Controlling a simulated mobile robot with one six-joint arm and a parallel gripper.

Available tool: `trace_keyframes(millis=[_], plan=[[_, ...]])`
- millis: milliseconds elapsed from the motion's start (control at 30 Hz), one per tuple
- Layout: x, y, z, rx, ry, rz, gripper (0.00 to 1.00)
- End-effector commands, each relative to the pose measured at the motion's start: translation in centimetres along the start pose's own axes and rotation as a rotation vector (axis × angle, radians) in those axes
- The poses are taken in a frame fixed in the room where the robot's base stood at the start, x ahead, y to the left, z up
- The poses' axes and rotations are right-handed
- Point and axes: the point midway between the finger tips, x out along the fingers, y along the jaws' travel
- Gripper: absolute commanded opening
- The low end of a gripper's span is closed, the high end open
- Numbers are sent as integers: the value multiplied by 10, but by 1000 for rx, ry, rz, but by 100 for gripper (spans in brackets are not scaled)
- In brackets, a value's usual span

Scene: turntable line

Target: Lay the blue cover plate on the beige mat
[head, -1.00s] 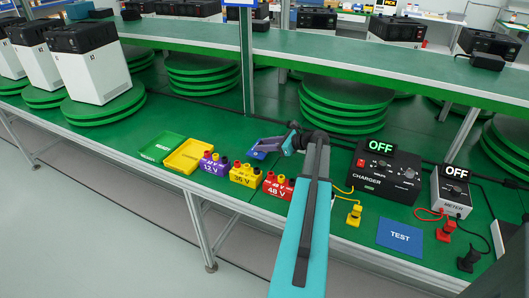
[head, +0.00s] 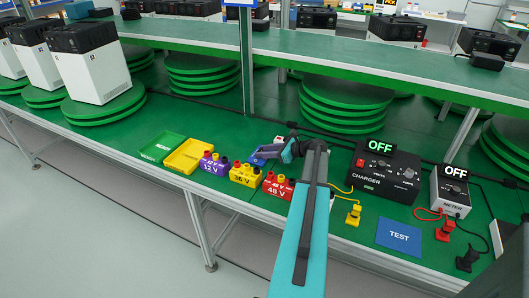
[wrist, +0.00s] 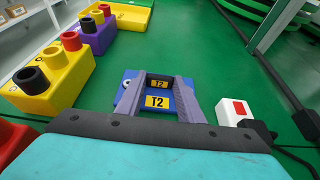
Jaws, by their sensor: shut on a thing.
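The blue cover plate (wrist: 157,104), with yellow T2 labels, is between the two fingers of my gripper (wrist: 160,79) in the wrist view. The gripper is shut on it. In the head view the plate (head: 268,151) shows as a small blue patch by my gripper (head: 257,157), behind the yellow and red battery blocks and partly hidden by the gripper. I cannot tell whether the plate touches the green bench top. I cannot make out a beige mat in either view.
Purple 12 V (head: 213,165), yellow 36 V (head: 244,175) and red 48 V (head: 278,187) blocks line the front edge. Yellow (head: 188,156) and green (head: 160,148) trays lie left. The charger (head: 384,172) stands right. A white box with a red button (wrist: 236,112) is beside my gripper.

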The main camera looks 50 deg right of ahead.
Motion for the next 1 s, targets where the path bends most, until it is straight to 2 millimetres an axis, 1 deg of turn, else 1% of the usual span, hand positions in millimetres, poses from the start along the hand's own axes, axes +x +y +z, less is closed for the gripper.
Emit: trace_keyframes(millis=[100, 133, 200, 233, 567, 667, 867, 1000], plan=[[1, 0, -2, 0, -1, 0, 9], [1, 0, -2, 0, 0, 0, 39], [1, 0, -2, 0, 0, 0, 51], [1, 0, -2, 0, 0, 0, 53], [0, 0, 1, 0, 0, 0, 53], [-6, 0, 0, 1, 0, -1, 53], [-29, 0, 0, 0, -1, -3, 53], [-51, 0, 0, 0, 0, -3, 53]])
